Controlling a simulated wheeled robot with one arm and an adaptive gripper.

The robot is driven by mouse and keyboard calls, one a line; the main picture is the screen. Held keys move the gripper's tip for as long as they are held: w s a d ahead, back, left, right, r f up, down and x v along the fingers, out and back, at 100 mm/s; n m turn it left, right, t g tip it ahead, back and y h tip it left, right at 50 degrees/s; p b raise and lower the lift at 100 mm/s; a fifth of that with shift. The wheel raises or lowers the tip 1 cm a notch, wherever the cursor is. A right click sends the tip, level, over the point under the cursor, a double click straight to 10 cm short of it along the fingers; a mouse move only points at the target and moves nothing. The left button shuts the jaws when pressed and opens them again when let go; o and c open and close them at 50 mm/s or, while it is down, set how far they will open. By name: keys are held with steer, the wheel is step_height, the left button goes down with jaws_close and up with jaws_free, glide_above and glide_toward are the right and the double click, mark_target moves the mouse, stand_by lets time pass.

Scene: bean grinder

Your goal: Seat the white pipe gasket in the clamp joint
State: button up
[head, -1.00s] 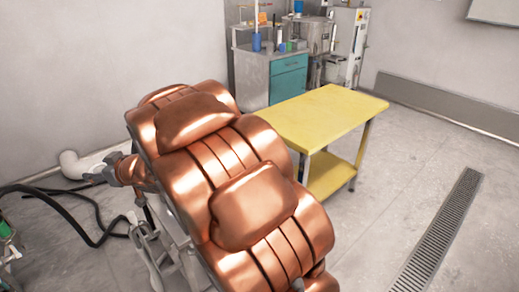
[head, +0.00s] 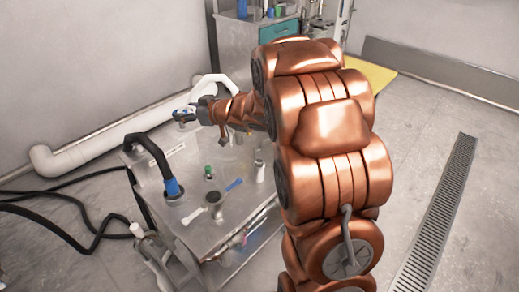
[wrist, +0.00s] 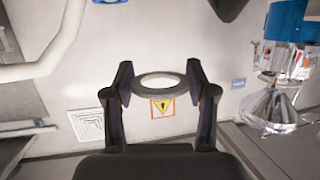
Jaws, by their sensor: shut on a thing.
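My gripper (wrist: 160,85) is shut on a ring, the gasket (wrist: 136,89), in the wrist view. Its two dark fingers press the ring from left and right. The ring looks grey around a bright middle and is held flat, clear of other things. In the head view my gripper (head: 184,116) is above the far left part of a metal bench, and the ring is too small to make out there. I cannot pick out the clamp joint for sure. A blue fitting with metal clips above a clear cone (wrist: 272,108) stands right of my gripper in the wrist view, apart from it.
The metal bench (head: 222,232) carries a black hose with a blue end (head: 173,188), a green-capped item (head: 208,171) and a blue-handled tool (head: 234,185). A white pipe (head: 90,148) runs along the wall. A yellow table (head: 376,79) stands behind my arm.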

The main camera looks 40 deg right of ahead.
steer(key=s+d+f+n+y+b, duration=0.1)
steer(key=s+d+f+y+b, duration=0.15)
steer(key=d+f, duration=0.65)
steer(key=n+g+b, duration=0.2)
steer(key=b, duration=0.1)
glide_above(263, 163)
steer(key=w, duration=0.2)
steer(key=f, duration=0.6)
steer(key=shift+s+a+f, duration=0.1)
steer(key=shift+a+f, duration=0.05)
steer(key=shift+a, duration=0.25)
steer(key=shift+s+d+f, duration=0.15)
steer(key=shift+s, duration=0.1)
steer(key=shift+m, duration=0.3)
steer(key=shift+f+b, duration=0.75)
steer(key=shift+f, duration=2.15)
steer(key=shift+t+p, duration=0.3)
steer(key=shift+p, duration=0.75)
steer(key=shift+f, duration=1.1)
